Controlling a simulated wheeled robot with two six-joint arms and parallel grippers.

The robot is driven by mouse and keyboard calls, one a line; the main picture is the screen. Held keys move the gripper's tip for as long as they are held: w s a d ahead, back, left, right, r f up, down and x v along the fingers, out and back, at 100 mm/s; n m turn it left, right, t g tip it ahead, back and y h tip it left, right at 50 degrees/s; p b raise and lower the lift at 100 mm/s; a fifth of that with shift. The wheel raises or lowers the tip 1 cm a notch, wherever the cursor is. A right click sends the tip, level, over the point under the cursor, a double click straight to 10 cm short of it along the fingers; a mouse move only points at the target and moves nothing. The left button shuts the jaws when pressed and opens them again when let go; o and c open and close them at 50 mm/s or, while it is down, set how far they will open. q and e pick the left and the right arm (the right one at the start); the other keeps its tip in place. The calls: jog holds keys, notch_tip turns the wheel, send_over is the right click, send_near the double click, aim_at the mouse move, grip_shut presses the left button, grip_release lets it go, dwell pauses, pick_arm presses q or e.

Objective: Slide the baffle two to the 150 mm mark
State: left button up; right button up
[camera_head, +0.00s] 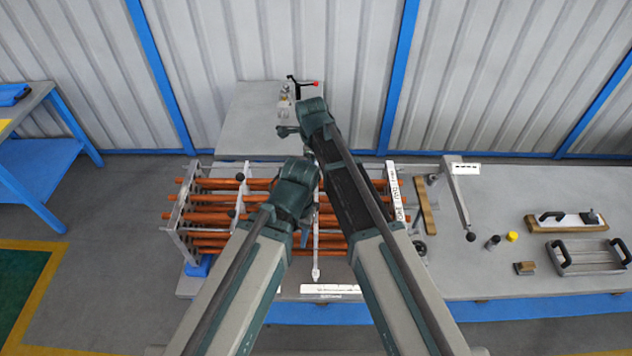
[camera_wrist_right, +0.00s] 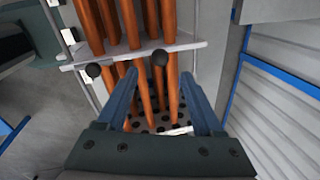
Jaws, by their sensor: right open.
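A bundle of copper-coloured tubes (camera_head: 215,217) lies in a frame on the bench, crossed by upright plates.
A perforated plate (camera_wrist_right: 158,122) stands beyond the fingers. A labelled plate (camera_head: 394,190) closes the bundle's right side. A fixture with a red-tipped lever (camera_head: 300,82) stands at the back. A framed handle tool (camera_head: 590,257) and a yellow-capped item (camera_head: 512,237) lie right. Bench room is free there.

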jog(key=f+b, duration=0.2)
jog(key=w+f+b, duration=0.1)
jog(key=f+b, duration=0.1)
jog(key=f, duration=0.1)
jog(key=f+b, duration=0.2)
jog(key=shift+w+d+f+b, duration=0.15)
jog(key=shift+w+f+b, duration=0.1)
jog(key=shift+f+b, duration=0.1)
grip_shut()
dwell(1.0)
jog(key=shift+d, duration=0.1)
